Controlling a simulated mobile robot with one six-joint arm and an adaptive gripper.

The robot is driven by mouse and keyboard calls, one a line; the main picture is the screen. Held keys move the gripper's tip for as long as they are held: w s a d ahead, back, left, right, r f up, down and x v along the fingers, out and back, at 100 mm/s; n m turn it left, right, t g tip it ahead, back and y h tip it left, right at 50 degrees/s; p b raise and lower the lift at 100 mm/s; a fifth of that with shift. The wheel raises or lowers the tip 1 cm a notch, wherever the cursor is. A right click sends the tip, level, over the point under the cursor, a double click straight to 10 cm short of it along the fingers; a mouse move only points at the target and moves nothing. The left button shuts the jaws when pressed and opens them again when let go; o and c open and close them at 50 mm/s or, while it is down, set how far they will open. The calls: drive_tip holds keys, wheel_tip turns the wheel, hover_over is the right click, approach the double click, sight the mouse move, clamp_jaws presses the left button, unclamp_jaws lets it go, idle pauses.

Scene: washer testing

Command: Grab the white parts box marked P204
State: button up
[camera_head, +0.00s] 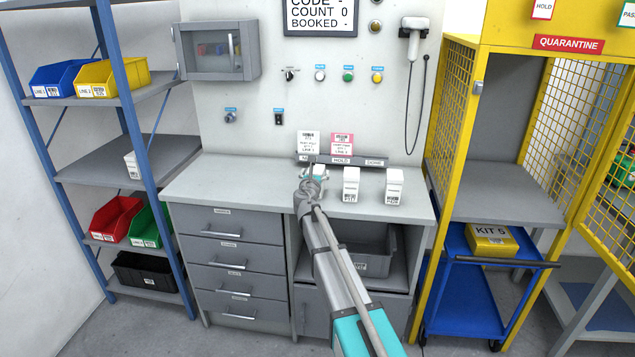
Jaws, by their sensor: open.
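Several small white boxes are in view, and their labels are too small to read, so I cannot tell which is P204. On the grey counter (255,185), one white box (321,173) is partly hidden by my gripper (313,172). A second white box (351,185) stands upright to its right, and a third white box (394,187) stands farther right. Another white box (131,164) is on the left shelf. My gripper is open at the first box; I cannot tell whether its fingers are around it or touching it.
A card holder (340,161) with a white and a pink card stands behind the boxes. A grey bin (372,262) sits under the counter. The yellow cage (447,140) rises at the right, the blue shelf rack (127,100) at the left. The counter's left half is clear.

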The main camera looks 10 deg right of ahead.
drive_tip(key=shift+x, duration=1.1)
drive_tip(key=c, duration=1.1)
drive_tip(key=shift+r, duration=0.2)
